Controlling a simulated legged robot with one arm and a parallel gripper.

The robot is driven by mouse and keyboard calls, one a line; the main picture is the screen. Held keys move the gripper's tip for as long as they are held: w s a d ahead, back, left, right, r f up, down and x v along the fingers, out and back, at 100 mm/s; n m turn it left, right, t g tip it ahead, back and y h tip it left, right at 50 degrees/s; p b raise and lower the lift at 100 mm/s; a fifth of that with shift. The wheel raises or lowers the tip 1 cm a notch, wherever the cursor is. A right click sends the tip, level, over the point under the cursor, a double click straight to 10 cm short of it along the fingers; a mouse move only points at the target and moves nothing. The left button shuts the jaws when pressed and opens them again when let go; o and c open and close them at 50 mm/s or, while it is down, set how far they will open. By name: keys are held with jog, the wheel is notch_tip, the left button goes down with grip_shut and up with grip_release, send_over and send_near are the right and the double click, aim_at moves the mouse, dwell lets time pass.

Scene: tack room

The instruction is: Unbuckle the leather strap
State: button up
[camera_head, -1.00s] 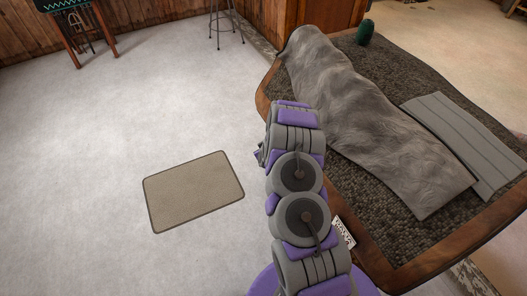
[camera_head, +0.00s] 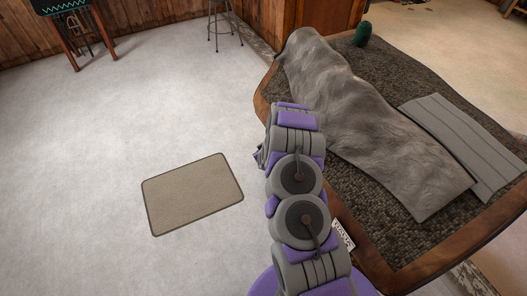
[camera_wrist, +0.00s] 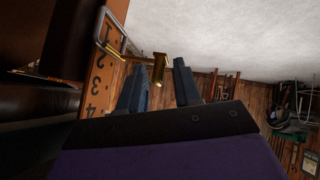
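My gripper (camera_wrist: 159,66) shows in the wrist view with its two blue-grey fingers apart. A small brass piece (camera_wrist: 158,68) appears between the fingertips with a gap on each side, and I cannot tell its depth. A metal buckle frame (camera_wrist: 103,28) with a brass prong is at the upper left of the wrist view, left of the fingers and apart from them. Dark brown leather (camera_wrist: 38,100), apparently the strap, fills the left edge; how it runs through the buckle is unclear. In the head view my arm hides the gripper, strap and buckle.
A wooden board with numbers (camera_wrist: 100,62) stands behind the buckle. A mat (camera_head: 192,193) lies on open floor at left.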

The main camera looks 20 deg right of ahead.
jog(key=p+v, duration=0.1)
jog(key=v, duration=1.6)
